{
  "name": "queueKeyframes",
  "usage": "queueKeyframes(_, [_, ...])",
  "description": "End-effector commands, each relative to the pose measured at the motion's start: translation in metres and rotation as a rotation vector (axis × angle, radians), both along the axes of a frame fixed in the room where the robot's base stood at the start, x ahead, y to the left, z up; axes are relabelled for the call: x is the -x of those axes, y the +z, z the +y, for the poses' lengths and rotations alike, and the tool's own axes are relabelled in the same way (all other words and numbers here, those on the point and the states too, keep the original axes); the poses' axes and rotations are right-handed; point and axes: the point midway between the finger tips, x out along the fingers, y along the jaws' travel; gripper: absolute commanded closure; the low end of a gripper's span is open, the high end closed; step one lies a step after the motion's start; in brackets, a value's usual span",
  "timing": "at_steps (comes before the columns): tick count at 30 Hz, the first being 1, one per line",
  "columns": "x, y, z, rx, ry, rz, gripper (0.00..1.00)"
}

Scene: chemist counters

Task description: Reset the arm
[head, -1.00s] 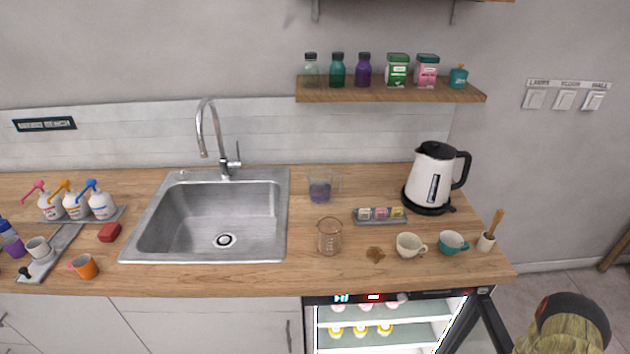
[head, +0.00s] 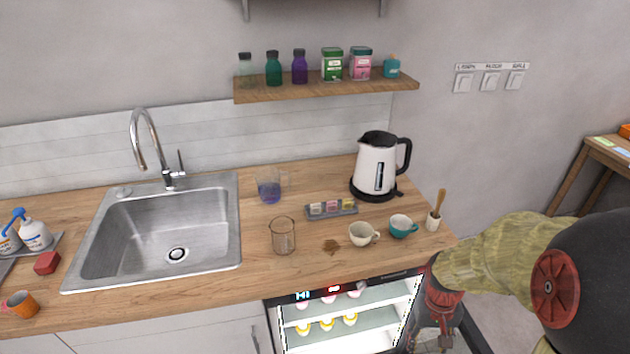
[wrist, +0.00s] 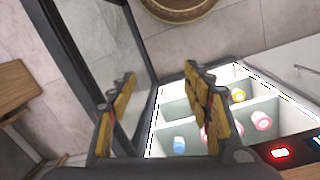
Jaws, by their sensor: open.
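My gripper (wrist: 160,112) is open, with nothing between its fingers in the wrist view. In the head view my arm reaches in from the right, and my gripper (head: 432,342) is low at the bottom edge, by the lit fridge under the counter. The fridge (head: 345,310) is open, with its dark door (wrist: 95,60) swung out; my gripper is in front of the opening. Pink-topped and yellow-topped items (head: 327,324) stand on its shelves. Whether my gripper touches the door cannot be told.
The wooden counter (head: 300,262) above holds a kettle (head: 376,168), a beaker (head: 283,238), a white cup (head: 362,234), a teal cup (head: 402,226) and a sink (head: 165,235). A wooden table (head: 608,150) stands at the far right. A round basket-like object (wrist: 180,8) shows in the wrist view.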

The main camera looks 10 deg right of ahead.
Motion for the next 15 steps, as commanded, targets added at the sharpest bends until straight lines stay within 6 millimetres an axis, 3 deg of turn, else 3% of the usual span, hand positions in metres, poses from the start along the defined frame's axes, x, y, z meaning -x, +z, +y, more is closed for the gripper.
queueKeyframes(1, [0.001,0.024,0.014,0.001,0.007,-0.021,0.50])
queueKeyframes(3, [0.006,0.053,0.033,-0.004,0.015,-0.044,0.50])
queueKeyframes(10, [0.021,0.134,0.092,-0.016,0.090,-0.190,0.50])
queueKeyframes(15, [0.021,0.190,0.126,-0.002,0.182,-0.383,0.50])
